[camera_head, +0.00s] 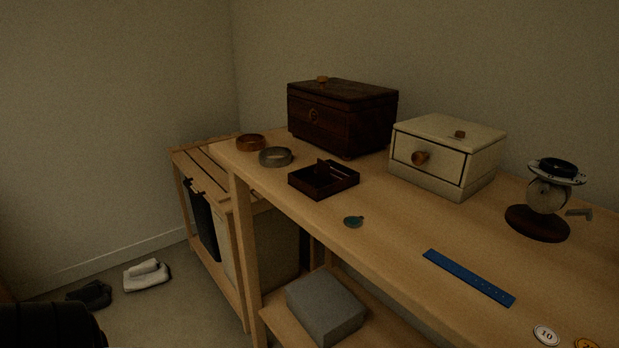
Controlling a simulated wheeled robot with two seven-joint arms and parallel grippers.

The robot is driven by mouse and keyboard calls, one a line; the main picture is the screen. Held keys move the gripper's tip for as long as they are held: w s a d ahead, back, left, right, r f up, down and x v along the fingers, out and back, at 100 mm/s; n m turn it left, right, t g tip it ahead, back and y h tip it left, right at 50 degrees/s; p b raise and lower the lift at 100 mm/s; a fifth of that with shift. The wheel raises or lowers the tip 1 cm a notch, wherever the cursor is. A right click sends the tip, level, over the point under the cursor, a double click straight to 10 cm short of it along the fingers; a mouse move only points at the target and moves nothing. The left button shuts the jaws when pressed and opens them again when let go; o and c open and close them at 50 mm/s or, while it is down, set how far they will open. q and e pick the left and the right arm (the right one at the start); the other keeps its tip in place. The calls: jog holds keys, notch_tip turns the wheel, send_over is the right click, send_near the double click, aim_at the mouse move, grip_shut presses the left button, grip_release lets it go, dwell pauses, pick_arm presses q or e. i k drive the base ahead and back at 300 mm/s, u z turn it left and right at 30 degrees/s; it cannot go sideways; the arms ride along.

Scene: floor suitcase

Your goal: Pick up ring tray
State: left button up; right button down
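A small dark brown open tray (324,191) with low walls and inner dividers sits on the wooden table, near its front edge. It looks like the ring tray. It stands in front of the dark wooden box, apart from it. A dark rounded shape, perhaps part of my own body, shows at the bottom left corner. Neither of my grippers can be made out in this view.
The table (393,232) also bears a dark wooden box (341,119), a cream drawer box (446,155), two round bands (276,157), a teal disc (353,222), a blue ruler (468,277) and a scale (545,195). Below are a grey box (326,307) and floor shoes (146,275).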

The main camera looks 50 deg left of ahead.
aim_at(335, 177)
jog(key=u, duration=1.4)
